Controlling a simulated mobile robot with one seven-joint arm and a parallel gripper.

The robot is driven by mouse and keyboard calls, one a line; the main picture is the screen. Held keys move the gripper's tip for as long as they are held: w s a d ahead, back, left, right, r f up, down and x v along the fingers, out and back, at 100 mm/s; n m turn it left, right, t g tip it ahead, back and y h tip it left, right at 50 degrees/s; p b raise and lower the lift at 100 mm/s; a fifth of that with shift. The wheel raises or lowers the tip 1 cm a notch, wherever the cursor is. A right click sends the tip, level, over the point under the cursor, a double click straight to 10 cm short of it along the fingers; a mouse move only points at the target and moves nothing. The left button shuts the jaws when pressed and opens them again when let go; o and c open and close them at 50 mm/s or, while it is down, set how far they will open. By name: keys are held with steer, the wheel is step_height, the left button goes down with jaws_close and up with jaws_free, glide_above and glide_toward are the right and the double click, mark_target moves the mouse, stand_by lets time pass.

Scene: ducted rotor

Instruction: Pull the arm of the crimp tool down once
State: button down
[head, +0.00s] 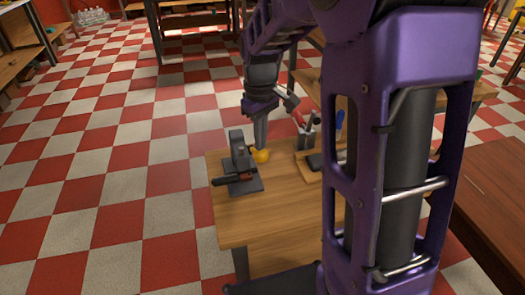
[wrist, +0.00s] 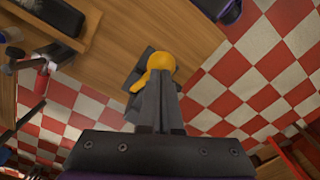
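The crimp tool (head: 240,158) stands on the wooden table's left part. It has a grey upright body on a dark base plate, with a dark handle-like piece low at its front left. A round yellow knob (head: 261,156), seemingly the end of its arm, sits right of the body. My gripper (head: 260,147) points down just above the knob. In the wrist view the grey fingers are together, and the yellow knob (wrist: 158,62) shows just beyond their tips. The fingers hide part of the tool (wrist: 138,76). I cannot tell whether they touch the knob.
A wooden tray (head: 306,176) with dark, red and blue-handled items stands on the table (head: 260,224), right of the tool. My arm column hides the table's right side. Checkered floor (head: 110,180) lies open to the left.

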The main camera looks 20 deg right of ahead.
mark_target(263, 158)
steer(key=shift+s+f, duration=0.3)
steer(key=shift+f, duration=0.2)
steer(key=shift+s+f, duration=0.45)
steer(key=shift+f, duration=0.4)
steer(key=shift+s+f, duration=0.3)
steer(key=shift+f, duration=0.6)
